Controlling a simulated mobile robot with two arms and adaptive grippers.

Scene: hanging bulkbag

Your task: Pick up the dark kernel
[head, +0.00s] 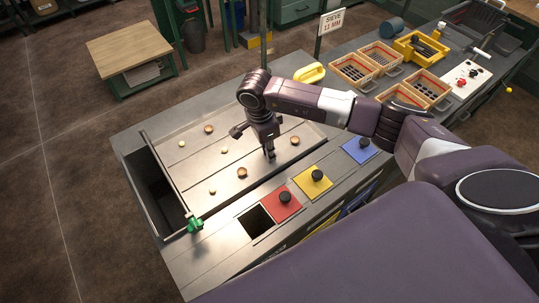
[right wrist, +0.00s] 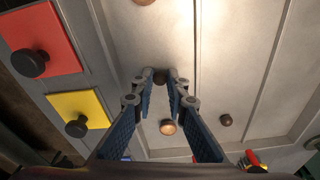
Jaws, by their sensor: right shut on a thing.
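My right gripper (head: 269,154) reaches down to the metal sorting tray (head: 170,163), low over its surface. In the right wrist view its two blue-padded fingers close at the tips (right wrist: 161,80) on a small dark kernel (right wrist: 161,73). The fingers partly cover this kernel, and in the head view I cannot make it out. Another dark kernel (right wrist: 226,120) lies apart on the tray, and a brown kernel (right wrist: 168,127) shows between the finger bases. My left gripper is not in view.
Brown kernels (head: 242,172) and pale kernels (head: 182,143) lie scattered on the tray. Along its front are an open square hole (head: 256,221) and red (head: 281,204), yellow (head: 313,181) and blue (head: 360,150) lids with black knobs. A sieve sign (head: 332,21) stands behind.

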